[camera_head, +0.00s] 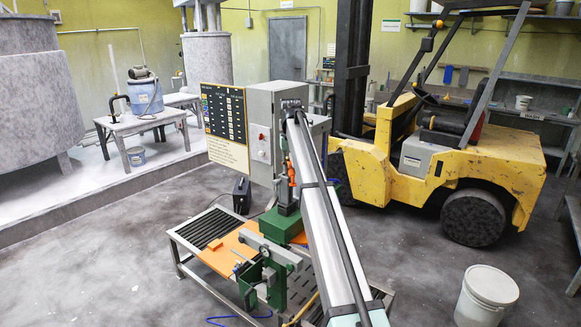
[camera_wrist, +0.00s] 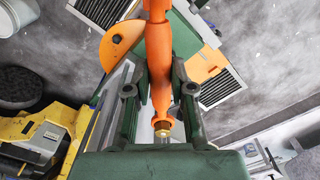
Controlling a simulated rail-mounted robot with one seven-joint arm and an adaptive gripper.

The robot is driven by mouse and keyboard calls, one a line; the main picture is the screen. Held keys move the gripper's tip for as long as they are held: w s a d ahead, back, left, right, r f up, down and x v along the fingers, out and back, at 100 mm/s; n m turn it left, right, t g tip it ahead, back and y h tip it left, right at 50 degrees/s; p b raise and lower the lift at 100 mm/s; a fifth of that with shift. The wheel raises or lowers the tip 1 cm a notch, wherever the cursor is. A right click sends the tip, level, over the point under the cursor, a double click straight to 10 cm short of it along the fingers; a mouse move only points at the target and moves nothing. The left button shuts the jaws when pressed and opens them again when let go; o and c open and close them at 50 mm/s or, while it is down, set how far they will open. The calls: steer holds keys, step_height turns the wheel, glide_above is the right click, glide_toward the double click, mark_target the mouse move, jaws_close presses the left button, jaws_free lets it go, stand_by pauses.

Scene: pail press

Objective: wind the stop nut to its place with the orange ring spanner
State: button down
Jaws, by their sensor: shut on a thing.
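The orange ring spanner (camera_wrist: 158,62) runs down the middle of the wrist view between the green fingers of my gripper (camera_wrist: 161,70), which is shut on it. The spanner's lower end has a ring, and a brass-coloured nut (camera_wrist: 163,131) shows at it. I cannot tell whether the ring is fully seated around the nut. In the head view a small orange piece, which looks like the spanner (camera_head: 291,173), stands upright beside the press, partly hidden by my arm. The green press (camera_head: 275,276) is on the bench. The nut's place is hidden in the head view.
The low bench (camera_head: 183,250) has an orange board (camera_head: 222,258) and dark slats. A control cabinet with a dark chart board (camera_head: 224,112) stands behind. A yellow forklift (camera_head: 470,165) is to the right and a white pail (camera_head: 487,292) at the lower right. Open floor lies between.

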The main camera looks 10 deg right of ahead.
steer(key=shift+f, duration=0.5)
stand_by(0.3)
steer(key=w+a+m, duration=0.4)
steer(key=a+m, duration=0.5)
steer(key=s+d+n, duration=0.1)
steer(key=d+n, duration=0.2)
steer(key=s+d+n, duration=0.1)
steer(key=d+n, duration=0.2)
steer(key=s+d+n, duration=0.2)
steer(key=d+n, duration=0.1)
steer(key=shift+d, duration=0.1)
stand_by(0.5)
